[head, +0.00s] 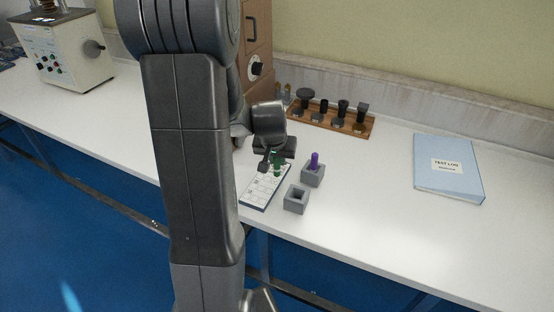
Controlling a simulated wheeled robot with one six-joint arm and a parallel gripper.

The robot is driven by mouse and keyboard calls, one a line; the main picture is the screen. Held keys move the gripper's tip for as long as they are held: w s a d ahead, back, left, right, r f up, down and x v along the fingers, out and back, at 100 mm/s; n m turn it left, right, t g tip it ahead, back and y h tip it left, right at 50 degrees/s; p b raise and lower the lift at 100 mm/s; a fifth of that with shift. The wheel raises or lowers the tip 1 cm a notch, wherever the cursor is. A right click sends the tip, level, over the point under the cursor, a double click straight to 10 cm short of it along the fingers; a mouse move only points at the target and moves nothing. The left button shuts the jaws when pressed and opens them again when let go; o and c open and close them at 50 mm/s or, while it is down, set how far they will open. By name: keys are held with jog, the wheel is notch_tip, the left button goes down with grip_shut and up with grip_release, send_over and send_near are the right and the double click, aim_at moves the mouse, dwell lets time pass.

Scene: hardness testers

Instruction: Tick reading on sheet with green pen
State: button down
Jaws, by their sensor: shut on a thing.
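The sheet (259,191), white with printed boxes and a dark edge, lies near the bench's front edge, partly hidden by my arm. My gripper (270,163) is over the sheet's far end, shut on the green pen (277,168). The pen stands about upright, pointing down at the sheet. I cannot tell whether its tip touches the paper. Any marks on the sheet are too small to read. A grey block holder (296,199) with an empty square hole stands right of the sheet. A second grey holder (313,175) behind it holds a purple pen (315,160).
A wooden rack (330,122) with several dark tools stands at the back. A blue test log book (448,168) lies to the right. A brown tester (258,45) and a cream machine (65,50) stand on the bench. White bench space (370,210) right of the holders is clear.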

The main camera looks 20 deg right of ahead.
jog(key=shift+r+p, duration=1.3)
jog(key=shift+r, duration=0.9)
